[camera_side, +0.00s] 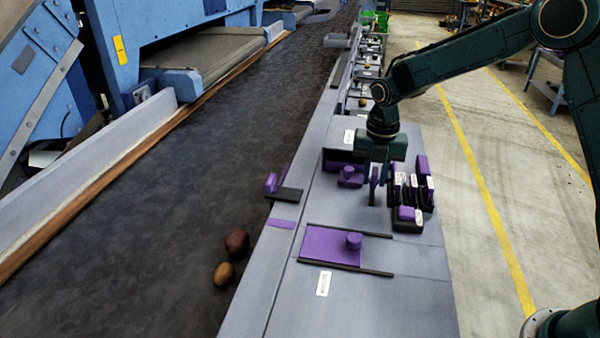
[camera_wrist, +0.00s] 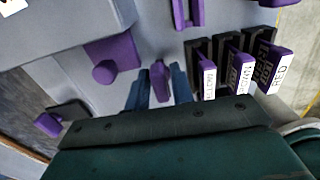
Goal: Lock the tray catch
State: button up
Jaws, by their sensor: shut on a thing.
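My gripper (camera_side: 376,190) is low over the grey bench and shut on a small upright purple piece (camera_wrist: 158,78). In the wrist view the piece sits between my two blue fingers (camera_wrist: 158,90). I cannot tell whether it is the catch, and its lower end is hidden. Just left of it is a purple block with a round knob (camera_side: 350,176), which also shows in the wrist view (camera_wrist: 112,60). Nearer the camera, a flat purple plate with a knob (camera_side: 328,246) lies between two dark rails.
A dark rack of white-labelled purple pieces (camera_side: 408,222) stands close on the right of my gripper. Another purple piece on a dark bar (camera_side: 284,194) is at the bench's left edge. Two potatoes (camera_side: 237,241) lie on the dark belt (camera_side: 170,210).

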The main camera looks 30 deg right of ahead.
aim_at(375, 170)
jog(key=m, duration=1)
dwell(0.3)
dwell(0.4)
jog(key=o, duration=0.3)
jog(key=shift+r, duration=0.15)
jog(key=shift+r, duration=2.35)
